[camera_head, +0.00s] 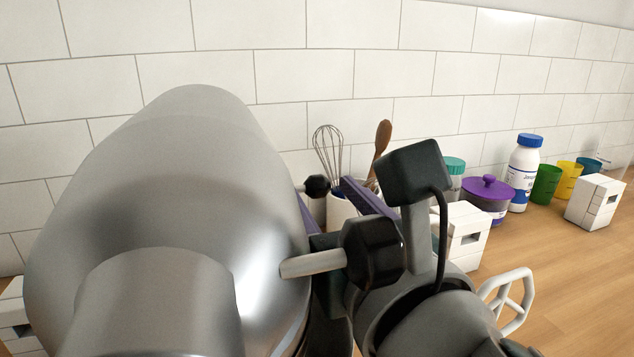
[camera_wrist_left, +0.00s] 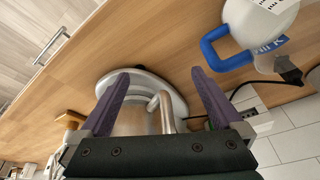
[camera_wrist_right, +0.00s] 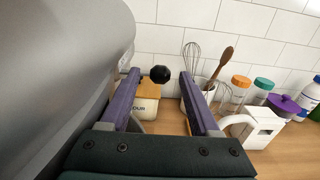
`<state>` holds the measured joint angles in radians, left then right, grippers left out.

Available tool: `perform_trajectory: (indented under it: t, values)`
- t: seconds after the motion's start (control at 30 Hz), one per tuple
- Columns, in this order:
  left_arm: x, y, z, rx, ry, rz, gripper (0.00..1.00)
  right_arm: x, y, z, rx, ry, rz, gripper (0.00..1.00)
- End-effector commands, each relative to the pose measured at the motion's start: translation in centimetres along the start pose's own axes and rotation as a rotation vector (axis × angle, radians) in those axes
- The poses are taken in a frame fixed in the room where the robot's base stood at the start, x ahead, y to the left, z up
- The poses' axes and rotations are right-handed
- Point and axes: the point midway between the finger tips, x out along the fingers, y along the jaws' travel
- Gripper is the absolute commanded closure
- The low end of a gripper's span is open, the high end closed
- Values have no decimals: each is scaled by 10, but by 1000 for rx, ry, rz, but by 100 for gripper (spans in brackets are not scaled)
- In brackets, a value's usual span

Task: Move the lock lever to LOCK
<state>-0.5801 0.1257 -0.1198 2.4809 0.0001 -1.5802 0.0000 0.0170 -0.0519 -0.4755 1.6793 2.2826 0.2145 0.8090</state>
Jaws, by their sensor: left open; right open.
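The big silver mixer head (camera_head: 165,190) fills the left of the head view, and its grey side (camera_wrist_right: 55,70) shows in the right wrist view. A large black knob (camera_head: 372,252) on a light rod sticks out from its right side. A smaller black knob (camera_head: 317,186) is farther back; a black ball knob (camera_wrist_right: 160,74) shows between my right fingers. I cannot tell which knob is the lock lever's. My right gripper (camera_head: 335,195) is open beside the mixer head. My left gripper (camera_wrist_left: 165,85) is open above the counter and hidden in the head view.
A whisk (camera_head: 328,150) and wooden spoon (camera_head: 381,145) stand behind my right gripper. A blue-handled jug (camera_wrist_left: 255,28) is near my left gripper.

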Motion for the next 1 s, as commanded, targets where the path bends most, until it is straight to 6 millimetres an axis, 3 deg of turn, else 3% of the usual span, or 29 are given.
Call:
perform_trajectory:
  t: [0.2,0.53,1.0]
  values:
    - [3,2,1,-7,0,6,0,24,0,0,0,0,0,38]
    - [3,3,1,-10,0,8,0,26,0,0,0,0,0,39]
    - [3,1,1,-3,-1,3,0,26,0,0,0,0,1,92]
